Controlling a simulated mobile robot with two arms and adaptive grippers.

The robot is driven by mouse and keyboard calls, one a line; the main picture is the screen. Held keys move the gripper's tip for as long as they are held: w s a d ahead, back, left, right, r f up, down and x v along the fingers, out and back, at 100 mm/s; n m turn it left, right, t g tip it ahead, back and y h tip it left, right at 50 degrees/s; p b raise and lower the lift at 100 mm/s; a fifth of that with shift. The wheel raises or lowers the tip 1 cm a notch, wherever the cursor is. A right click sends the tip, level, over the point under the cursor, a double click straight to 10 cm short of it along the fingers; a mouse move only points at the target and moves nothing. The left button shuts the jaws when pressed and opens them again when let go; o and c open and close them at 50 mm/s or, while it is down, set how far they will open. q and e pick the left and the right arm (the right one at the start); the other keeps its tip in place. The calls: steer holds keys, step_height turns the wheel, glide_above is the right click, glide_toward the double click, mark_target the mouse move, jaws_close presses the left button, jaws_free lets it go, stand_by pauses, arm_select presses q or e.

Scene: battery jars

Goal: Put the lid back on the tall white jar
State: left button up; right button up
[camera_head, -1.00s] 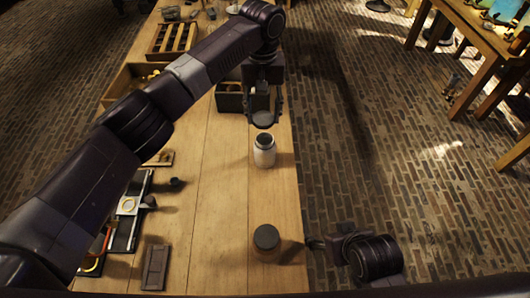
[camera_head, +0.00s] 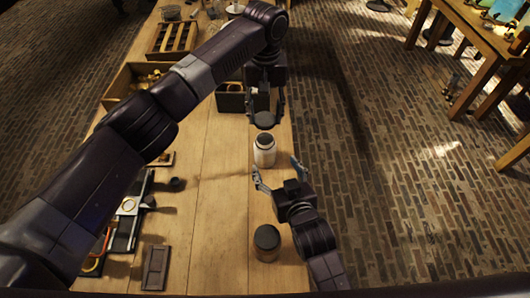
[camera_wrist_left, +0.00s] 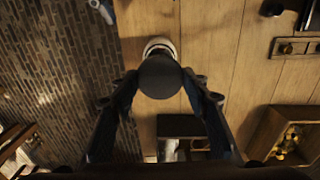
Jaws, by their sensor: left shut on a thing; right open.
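The tall white jar (camera_head: 265,152) stands upright on the table, its dark mouth uncovered. My left gripper (camera_head: 265,117) is shut on a dark round lid (camera_head: 264,121) and holds it above the jar. In the left wrist view the lid (camera_wrist_left: 160,77) sits between the fingers and covers part of the white jar (camera_wrist_left: 158,46) behind it. My right gripper (camera_head: 275,172) is open and empty, its fingers just in front of the jar, one toward each side, apart from it.
Another jar with a dark lid (camera_head: 267,240) stands nearer on the table. A dark box (camera_head: 231,101) is behind the white jar. A dark flat block (camera_head: 156,267) and a tray of parts (camera_head: 127,222) lie at left. The middle of the table (camera_head: 215,200) is clear.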

steer(key=shift+w, duration=0.1)
steer(key=x, duration=1.2)
steer(key=shift+c, duration=0.4)
steer(key=c, duration=1.7)
arm_select(q)
glide_above(265, 133)
steer(key=s, duration=0.2)
steer(key=shift+s+f, duration=0.2)
steer(key=shift+f, duration=2.25)
steer(key=shift+f, duration=0.9)
steer(key=shift+f, duration=0.5)
